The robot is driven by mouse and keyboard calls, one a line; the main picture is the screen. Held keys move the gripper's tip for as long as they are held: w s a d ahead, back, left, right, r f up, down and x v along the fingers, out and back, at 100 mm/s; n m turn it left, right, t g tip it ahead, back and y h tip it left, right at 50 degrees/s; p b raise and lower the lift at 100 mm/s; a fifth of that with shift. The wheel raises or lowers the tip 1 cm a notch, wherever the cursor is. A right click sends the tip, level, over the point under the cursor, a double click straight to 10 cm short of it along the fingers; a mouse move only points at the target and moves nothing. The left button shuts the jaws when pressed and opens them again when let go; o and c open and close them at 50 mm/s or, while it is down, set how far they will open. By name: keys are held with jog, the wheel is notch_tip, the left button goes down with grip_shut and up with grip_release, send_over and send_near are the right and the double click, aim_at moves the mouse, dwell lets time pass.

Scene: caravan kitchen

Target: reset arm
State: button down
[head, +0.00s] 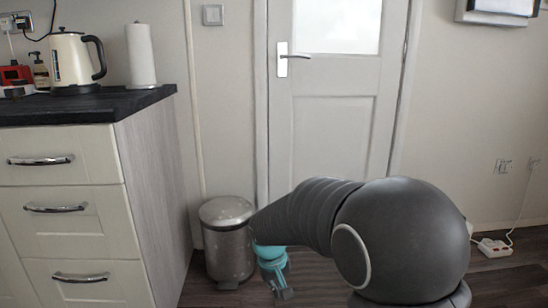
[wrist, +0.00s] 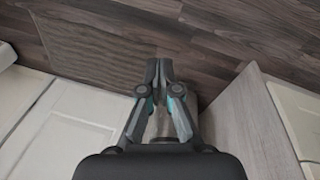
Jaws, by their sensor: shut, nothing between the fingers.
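My gripper (head: 284,292) hangs low at the end of my arm in the head view, in front of the door and just right of the bin. In the wrist view my gripper (wrist: 158,70) has its two fingers together at the tips, with nothing between them. It points at the wood floor (wrist: 215,50). No object is in contact with it.
A metal pedal bin (head: 227,243) stands between the drawer cabinet (head: 70,220) and the closed door (head: 335,140). The dark counter (head: 90,108) carries a kettle (head: 75,60) and a paper roll (head: 141,55). A power strip (head: 493,247) lies by the right wall.

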jog(key=s+d+r+m+t+p, duration=0.1)
jog(key=s+d+r+p, duration=0.1)
jog(key=s+d+r, duration=0.3)
jog(key=s+d+r+m+t+p, duration=0.1)
jog(key=s+d+r+p, duration=0.1)
jog(key=s+d+r, duration=0.3)
jog(key=s+d+r+m+t+y+p, duration=0.1)
jog(key=s+d+r, duration=0.4)
jog(key=s+r, duration=0.6)
jog(key=s+m+p, duration=0.1)
jog(key=s+p, duration=0.1)
jog(key=s, duration=0.2)
jog(key=shift+s+r+t, duration=0.25)
jog(key=shift+r+t, duration=0.15)
